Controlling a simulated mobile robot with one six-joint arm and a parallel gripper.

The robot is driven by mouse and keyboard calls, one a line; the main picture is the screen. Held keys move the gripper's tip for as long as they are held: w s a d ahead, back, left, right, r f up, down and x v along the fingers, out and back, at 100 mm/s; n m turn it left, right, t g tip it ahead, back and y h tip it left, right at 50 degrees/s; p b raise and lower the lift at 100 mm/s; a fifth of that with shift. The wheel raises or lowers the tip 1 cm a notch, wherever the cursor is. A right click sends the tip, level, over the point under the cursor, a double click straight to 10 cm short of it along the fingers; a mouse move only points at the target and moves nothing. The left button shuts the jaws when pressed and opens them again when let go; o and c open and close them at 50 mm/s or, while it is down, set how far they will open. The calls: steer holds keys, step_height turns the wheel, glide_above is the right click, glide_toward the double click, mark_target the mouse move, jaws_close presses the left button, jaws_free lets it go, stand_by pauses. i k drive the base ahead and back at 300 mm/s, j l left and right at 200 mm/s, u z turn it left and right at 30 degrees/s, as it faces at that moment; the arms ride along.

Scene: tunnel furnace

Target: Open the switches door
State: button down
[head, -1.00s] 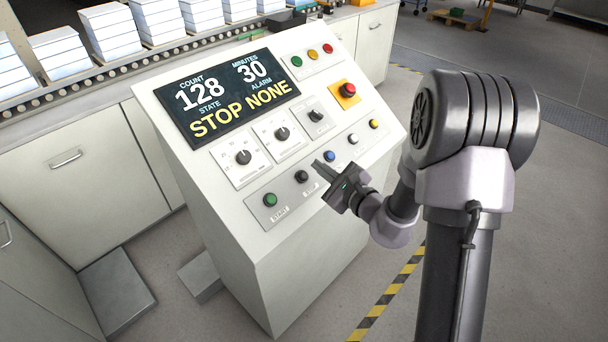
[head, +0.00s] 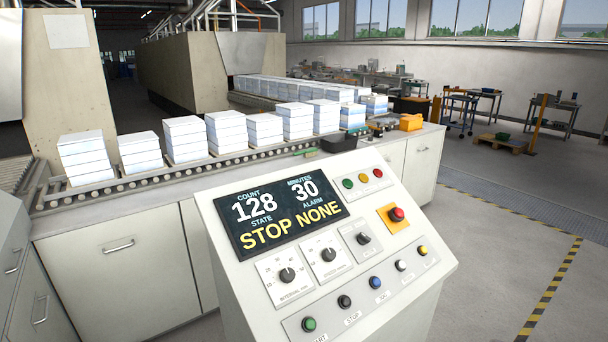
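No door marked as the switches door can be made out. A white control console (head: 222,290) stands in front, with a display reading "STOP NONE", several knobs and coloured buttons. Behind it, a closed pale cabinet door (head: 95,290) with a bar handle (head: 118,246) is under the conveyor at left. Closed cabinet fronts (head: 421,165) also show right of the console. A grey cabinet (head: 30,285) with handles is cut off at the left edge. My gripper and arm are out of view.
Stacks of white blocks (head: 185,140) stand on the roller conveyor (head: 150,178) that runs into the furnace (head: 190,70). An orange box (head: 411,122) lies on the counter. Floor (head: 480,250) at right is open, with yellow-black tape (head: 550,290).

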mark_target(422, 174)
steer(key=i+l+z, duration=1.05)
steer(key=i+l, duration=0.3)
steer(key=i, duration=0.25)
steer(key=i+l+u, duration=0.1)
steer(key=i+l, duration=0.2)
steer(key=i, duration=0.3)
steer(key=i+l, duration=0.3)
steer(key=i, duration=0.25)
steer(key=i+l, duration=0.35)
steer(key=i, duration=0.2)
steer(key=i+j+u, duration=0.35)
steer(key=i+j, duration=0.2)
steer(key=i, duration=0.35)
steer(key=i+j+u, duration=0.4)
steer(key=i, duration=0.5)
steer(key=i+u, duration=0.35)
steer(key=i, duration=0.6)
steer(key=i+z, duration=0.2)
steer(key=i, duration=1.15)
